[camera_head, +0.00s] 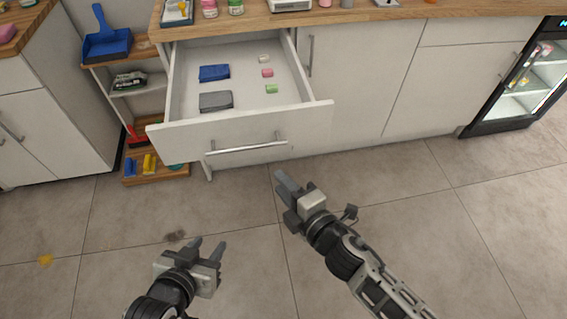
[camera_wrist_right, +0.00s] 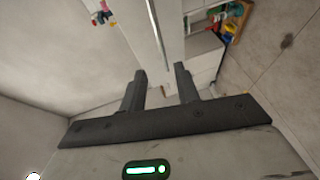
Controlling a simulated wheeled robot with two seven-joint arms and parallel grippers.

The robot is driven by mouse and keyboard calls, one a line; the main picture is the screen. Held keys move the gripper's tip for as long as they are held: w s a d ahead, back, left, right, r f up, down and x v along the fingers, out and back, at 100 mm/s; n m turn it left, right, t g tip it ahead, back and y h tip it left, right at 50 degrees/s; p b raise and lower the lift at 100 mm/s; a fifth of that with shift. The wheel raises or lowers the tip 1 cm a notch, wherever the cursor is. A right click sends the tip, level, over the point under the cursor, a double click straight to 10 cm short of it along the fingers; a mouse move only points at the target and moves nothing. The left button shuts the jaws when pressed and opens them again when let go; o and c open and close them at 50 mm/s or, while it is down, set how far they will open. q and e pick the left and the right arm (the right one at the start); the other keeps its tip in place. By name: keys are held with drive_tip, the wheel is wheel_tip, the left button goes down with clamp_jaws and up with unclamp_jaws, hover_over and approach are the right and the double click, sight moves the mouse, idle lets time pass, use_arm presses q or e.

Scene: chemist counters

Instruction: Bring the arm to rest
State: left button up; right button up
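My right gripper (camera_head: 288,181) is in front of the open drawer (camera_head: 240,131), over the floor in the head view. Its two fingers also show in the right wrist view (camera_wrist_right: 160,76), spread apart with nothing between them. My left gripper (camera_head: 208,243) is lower and further left in the head view, over the tiled floor. Its fingers are apart and empty. Neither gripper appears to touch anything.
The pulled-out drawer holds a blue item (camera_head: 214,73), a grey item (camera_head: 215,101) and small white, pink and green blocks. Left of it stands a shelf with a blue dustpan (camera_head: 107,45). A glass-door fridge (camera_head: 520,80) is at right.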

drive_tip(key=s+d+f+m+g+h, duration=0.1)
drive_tip(key=s+d+m, duration=0.4)
drive_tip(key=m, duration=0.5)
drive_tip(key=s+d+f+m+g+h, duration=0.2)
drive_tip(key=s+d+f+m+h, duration=0.2)
drive_tip(key=m, duration=0.7)
drive_tip(key=s+d, duration=0.2)
drive_tip(key=d, duration=0.2)
drive_tip(key=shift+d+f+h, duration=0.3)
drive_tip(key=shift+f, duration=0.1)
